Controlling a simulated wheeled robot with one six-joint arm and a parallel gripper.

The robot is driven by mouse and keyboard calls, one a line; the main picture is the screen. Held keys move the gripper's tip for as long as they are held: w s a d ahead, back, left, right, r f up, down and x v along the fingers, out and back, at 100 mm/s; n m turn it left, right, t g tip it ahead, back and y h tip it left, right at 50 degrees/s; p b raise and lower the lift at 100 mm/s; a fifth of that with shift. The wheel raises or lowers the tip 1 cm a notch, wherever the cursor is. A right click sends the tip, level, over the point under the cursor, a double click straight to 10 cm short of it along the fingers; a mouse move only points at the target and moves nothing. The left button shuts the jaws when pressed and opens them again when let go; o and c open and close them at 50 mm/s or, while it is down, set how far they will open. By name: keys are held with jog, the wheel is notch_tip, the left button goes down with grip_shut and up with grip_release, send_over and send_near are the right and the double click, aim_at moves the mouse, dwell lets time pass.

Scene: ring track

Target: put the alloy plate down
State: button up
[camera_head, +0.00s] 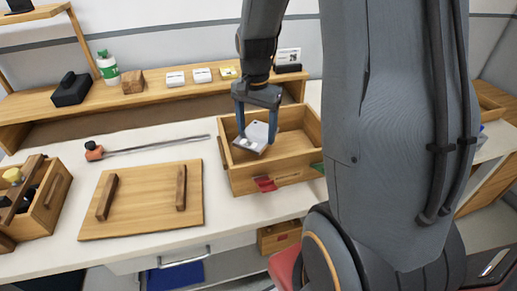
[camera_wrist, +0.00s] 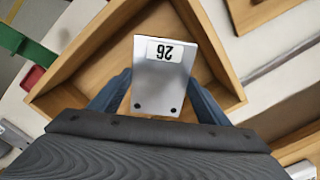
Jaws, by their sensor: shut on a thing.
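The alloy plate (camera_head: 250,137) is a small silvery plate, held tilted between the fingers of my gripper (camera_head: 257,138). In the wrist view the plate (camera_wrist: 163,85) shows a white label reading 26, seen upside down, and two dark holes near the gripper. The fingers of my gripper (camera_wrist: 160,100) close on its sides. The plate is over the open wooden box (camera_head: 268,176), inside its outline in both views. I cannot tell whether it touches the box floor. The box floor shows bare around it.
A wooden board with two handles (camera_head: 145,203) lies on the white counter, left of the box. A long tool with an orange end (camera_head: 150,145) lies behind it. A wooden caddy (camera_head: 45,205) stands far left. A raised shelf (camera_head: 140,98) with several small items runs behind.

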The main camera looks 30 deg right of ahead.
aim_at(256, 159)
jog(key=shift+f+p, duration=0.65)
jog(key=shift+f, duration=3.6)
jog(key=shift+f, duration=0.15)
jog(key=o, duration=1.5)
jog(key=shift+c, duration=0.2)
notch_tip(256, 159, up, 12)
jog(key=shift+f+b, duration=0.25)
jog(key=shift+b, duration=0.95)
jog(key=shift+r, duration=0.45)
jog(key=shift+s, duration=0.1)
